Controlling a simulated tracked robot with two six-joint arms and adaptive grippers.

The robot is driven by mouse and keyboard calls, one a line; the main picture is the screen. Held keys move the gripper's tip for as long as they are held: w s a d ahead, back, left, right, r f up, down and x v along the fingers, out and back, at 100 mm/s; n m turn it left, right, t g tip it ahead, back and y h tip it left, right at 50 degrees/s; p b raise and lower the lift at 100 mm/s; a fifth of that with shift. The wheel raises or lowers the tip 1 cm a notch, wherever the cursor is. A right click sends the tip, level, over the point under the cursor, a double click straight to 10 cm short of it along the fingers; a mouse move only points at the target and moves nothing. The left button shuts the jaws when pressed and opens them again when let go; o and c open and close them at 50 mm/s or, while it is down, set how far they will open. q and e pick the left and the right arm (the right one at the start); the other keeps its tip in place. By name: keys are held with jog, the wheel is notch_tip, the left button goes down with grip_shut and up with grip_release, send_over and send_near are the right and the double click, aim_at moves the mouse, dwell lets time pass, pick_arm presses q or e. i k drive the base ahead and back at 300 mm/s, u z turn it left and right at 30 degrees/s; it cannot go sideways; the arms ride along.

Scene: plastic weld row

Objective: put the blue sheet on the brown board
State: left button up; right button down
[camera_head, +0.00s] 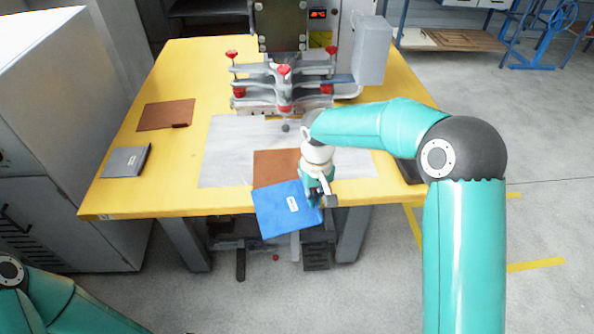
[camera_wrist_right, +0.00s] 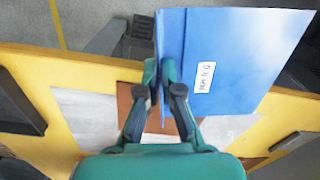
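The blue sheet (camera_head: 283,212) with a white label is in my right gripper (camera_head: 314,197), which is shut on its right edge. The sheet is tilted and hangs over the table's front edge. In the right wrist view, the fingertips (camera_wrist_right: 161,75) pinch the blue sheet (camera_wrist_right: 232,60) near one side. A brown board (camera_head: 272,165) lies on the pale grey mat, just behind the sheet, partly hidden by the sheet and gripper. The brown board also shows in the wrist view (camera_wrist_right: 124,98). Another brown board (camera_head: 165,115) lies at the table's left. My left gripper is out of view.
The pale grey mat (camera_head: 225,150) covers the middle of the yellow table (camera_head: 130,205). A press with red knobs (camera_head: 284,85) stands behind the brown board. A grey sheet (camera_head: 122,162) lies at front left. A dark item (camera_head: 409,171) is partly hidden by my right arm.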

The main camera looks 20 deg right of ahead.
aim_at(290, 165)
jog(key=z, duration=0.05)
jog(key=i, duration=1)
jog(key=u, duration=0.05)
